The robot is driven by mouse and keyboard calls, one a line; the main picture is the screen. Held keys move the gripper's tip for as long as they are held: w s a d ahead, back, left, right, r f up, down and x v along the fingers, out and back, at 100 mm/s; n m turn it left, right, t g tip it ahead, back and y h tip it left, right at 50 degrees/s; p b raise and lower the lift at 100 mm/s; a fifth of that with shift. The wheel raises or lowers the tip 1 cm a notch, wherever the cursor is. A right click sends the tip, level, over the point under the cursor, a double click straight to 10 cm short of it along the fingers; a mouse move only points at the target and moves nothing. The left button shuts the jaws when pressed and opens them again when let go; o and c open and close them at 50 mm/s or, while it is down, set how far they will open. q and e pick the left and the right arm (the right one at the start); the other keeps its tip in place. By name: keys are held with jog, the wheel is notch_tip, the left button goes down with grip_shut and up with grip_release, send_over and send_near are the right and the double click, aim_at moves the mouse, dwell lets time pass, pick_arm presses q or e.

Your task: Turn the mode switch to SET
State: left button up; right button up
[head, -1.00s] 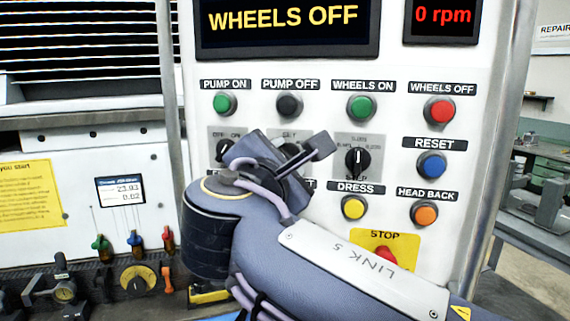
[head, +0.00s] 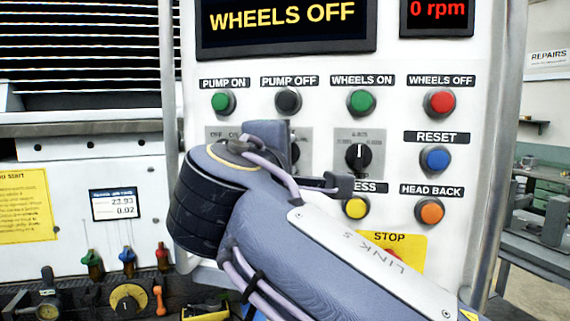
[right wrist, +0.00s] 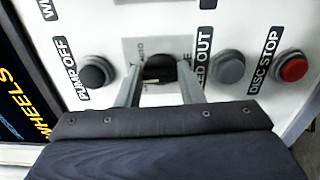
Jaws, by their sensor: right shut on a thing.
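The mode switch (right wrist: 160,68) is a black round knob on a grey plate, below the PUMP OFF button in the head view. In the right wrist view the two fingers of my right gripper (right wrist: 160,88) stand on either side of it, shut on it. Its lettering is too blurred or covered to read its setting. In the head view my right gripper (head: 268,142) and forearm hide most of this switch; only part of its plate (head: 303,142) shows. My left gripper is not in view.
Close by are the PUMP OFF button (head: 288,102), another black knob (head: 358,157), the yellow DRESS button (head: 355,208) and the HEAD BACK button (head: 429,211). The red STOP button is mostly hidden behind my right arm. The display (head: 285,25) reads WHEELS OFF.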

dwell(0.3)
jog(key=o, duration=1)
jog(key=shift+s, duration=0.15)
jog(key=b+v, duration=0.1)
jog(key=v, duration=0.6)
jog(key=shift+s+a+b, duration=0.1)
jog(key=shift+s+b, duration=0.15)
jog(key=shift+b, duration=0.1)
